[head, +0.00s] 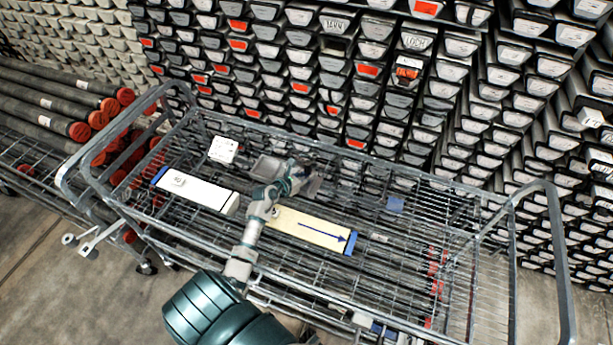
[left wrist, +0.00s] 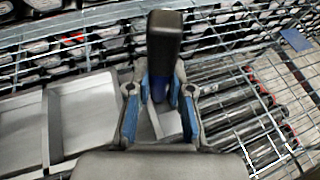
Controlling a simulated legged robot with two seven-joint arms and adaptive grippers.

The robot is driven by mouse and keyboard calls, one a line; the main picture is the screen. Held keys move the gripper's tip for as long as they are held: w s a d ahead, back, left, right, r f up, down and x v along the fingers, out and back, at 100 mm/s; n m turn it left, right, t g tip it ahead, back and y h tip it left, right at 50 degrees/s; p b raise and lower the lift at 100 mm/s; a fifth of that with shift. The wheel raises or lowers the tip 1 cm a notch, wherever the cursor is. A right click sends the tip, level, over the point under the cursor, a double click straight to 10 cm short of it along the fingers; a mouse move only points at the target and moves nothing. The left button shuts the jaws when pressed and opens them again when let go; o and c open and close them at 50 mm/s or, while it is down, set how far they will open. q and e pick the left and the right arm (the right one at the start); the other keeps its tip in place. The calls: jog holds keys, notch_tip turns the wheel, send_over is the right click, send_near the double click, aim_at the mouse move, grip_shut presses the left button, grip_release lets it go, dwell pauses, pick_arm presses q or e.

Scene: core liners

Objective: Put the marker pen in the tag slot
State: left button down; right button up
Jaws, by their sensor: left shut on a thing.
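My left gripper (head: 290,182) reaches in over the wire trolley, above the far side of its top. In the left wrist view its two blue-padded fingers (left wrist: 160,100) are shut on the marker pen (left wrist: 165,42), a thick dark rod with a blue part between the pads. The pen points up and away from the palm. In the head view I cannot make out the pen. A grey tray with compartments (left wrist: 50,125) lies left of the fingers; it shows beside the gripper in the head view (head: 264,167). I cannot tell which compartment is the tag slot. My right gripper is out of view.
The wire trolley (head: 420,262) has raised end handles. On it lie a white blue-ended strip (head: 200,191), a cream strip with a blue arrow (head: 312,231), a white card (head: 223,149) and a small blue piece (head: 395,204). Stacked core trays (head: 330,75) form a wall behind.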

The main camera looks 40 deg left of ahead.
pick_arm(q)
jog(key=shift+f, duration=0.1)
jog(key=c, duration=1.1)
grip_release()
jog(key=shift+o, duration=0.2)
jog(key=shift+s+r, duration=0.2)
jog(key=shift+r, duration=0.05)
jog(key=v, duration=1.1)
jog(key=shift+s, duration=0.35)
